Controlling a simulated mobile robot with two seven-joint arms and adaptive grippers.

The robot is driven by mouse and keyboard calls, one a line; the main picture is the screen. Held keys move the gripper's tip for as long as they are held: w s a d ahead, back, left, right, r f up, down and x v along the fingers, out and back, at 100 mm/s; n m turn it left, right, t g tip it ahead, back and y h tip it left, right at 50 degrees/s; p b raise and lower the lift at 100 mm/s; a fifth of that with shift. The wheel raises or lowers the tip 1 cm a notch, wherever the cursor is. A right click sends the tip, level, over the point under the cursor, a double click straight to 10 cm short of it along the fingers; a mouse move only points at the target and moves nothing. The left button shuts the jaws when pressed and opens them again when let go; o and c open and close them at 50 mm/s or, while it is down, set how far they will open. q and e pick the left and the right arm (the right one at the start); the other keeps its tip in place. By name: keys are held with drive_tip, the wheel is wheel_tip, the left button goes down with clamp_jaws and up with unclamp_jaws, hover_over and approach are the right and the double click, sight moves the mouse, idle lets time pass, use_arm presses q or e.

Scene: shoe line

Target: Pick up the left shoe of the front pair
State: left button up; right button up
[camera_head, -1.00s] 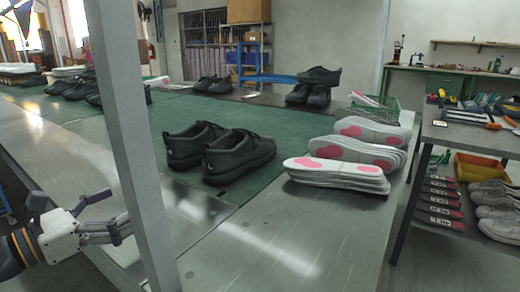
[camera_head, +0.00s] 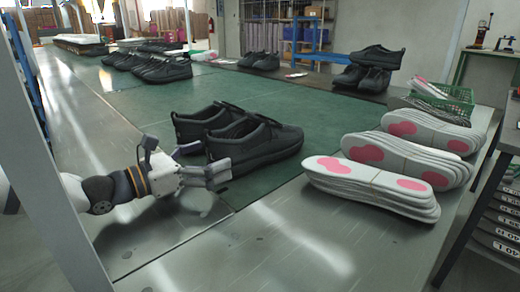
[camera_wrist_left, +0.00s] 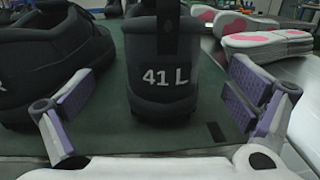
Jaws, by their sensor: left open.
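The front pair is two black lace-up shoes on the green mat. The left shoe (camera_head: 262,146) is the nearer one in the head view; in the left wrist view its heel (camera_wrist_left: 162,75) reads "41 L". The other shoe (camera_head: 200,121) stands just behind it and shows at the left of the wrist view (camera_wrist_left: 45,65). My left gripper (camera_head: 206,161) is open and empty, low behind the left shoe's heel. In the wrist view its two purple-padded fingers are on either side of the heel, apart from it. My right gripper is not in view.
White insoles with pink patches (camera_head: 372,188) lie in stacks to the right of the pair. More black shoes (camera_head: 365,68) stand at the back, with a green basket (camera_head: 440,98) at back right. A grey post (camera_head: 45,170) rises at the left. Bare metal table lies in front.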

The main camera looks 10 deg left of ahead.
sight(258, 137)
use_arm(q)
drive_tip(key=x, duration=0.6)
drive_tip(key=shift+w+d+b, duration=0.1)
drive_tip(key=shift+w+b, duration=0.05)
drive_tip(key=shift+b, duration=0.2)
drive_tip(key=shift+r, duration=0.15)
drive_tip(key=c, duration=1.6)
